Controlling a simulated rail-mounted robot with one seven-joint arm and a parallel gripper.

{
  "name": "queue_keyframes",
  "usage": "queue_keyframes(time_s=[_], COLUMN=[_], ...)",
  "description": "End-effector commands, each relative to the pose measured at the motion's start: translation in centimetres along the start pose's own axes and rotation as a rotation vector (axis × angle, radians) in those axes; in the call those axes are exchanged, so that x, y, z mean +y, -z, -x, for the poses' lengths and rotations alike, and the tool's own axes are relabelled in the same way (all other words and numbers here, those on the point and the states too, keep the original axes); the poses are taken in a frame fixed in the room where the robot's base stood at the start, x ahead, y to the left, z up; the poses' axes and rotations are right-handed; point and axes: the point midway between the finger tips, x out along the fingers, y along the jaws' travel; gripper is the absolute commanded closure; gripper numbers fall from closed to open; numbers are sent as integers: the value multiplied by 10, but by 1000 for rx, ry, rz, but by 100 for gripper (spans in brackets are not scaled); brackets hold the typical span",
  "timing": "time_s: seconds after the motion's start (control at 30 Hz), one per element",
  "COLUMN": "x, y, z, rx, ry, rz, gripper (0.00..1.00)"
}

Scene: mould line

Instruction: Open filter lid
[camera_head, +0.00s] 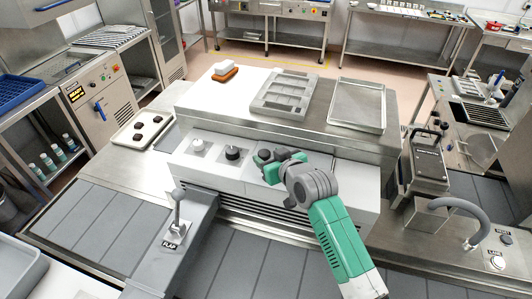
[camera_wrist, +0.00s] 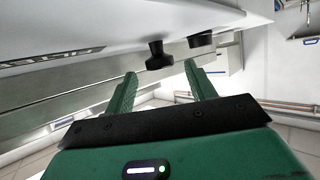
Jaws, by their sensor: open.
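My gripper (camera_head: 272,158) is at the front panel of the steel machine (camera_head: 210,170) in the middle of the head view. In the wrist view, the two green fingers of my gripper (camera_wrist: 161,70) are spread apart with nothing between them. A black knob (camera_wrist: 158,55) shows just past the fingertips, near the gap, and not gripped. A second dark knob (camera_wrist: 200,40) sits to its right. I cannot tell which part is the filter lid.
A grey mould tray (camera_head: 285,93), an empty metal tray (camera_head: 357,106) and an orange-and-white brush (camera_head: 225,71) lie on the machine top. A lever marked FLAP (camera_head: 177,212) stands at front left. A curved grey hose (camera_head: 455,207) and a steel unit (camera_head: 428,160) stand at right.

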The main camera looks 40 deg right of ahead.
Motion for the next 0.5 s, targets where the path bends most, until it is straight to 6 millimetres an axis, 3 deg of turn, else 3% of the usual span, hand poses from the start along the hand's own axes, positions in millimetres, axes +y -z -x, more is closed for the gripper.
queue_keyframes(time_s=[0.13, 0.43, 0.5], x=[0, 0, 0], y=[0, 0, 0], z=[-17, -21, -21], rx=[-1, 1, 1], ry=[0, -1, -1], rz=[1, 0, 0], gripper=[45, 45, 54])
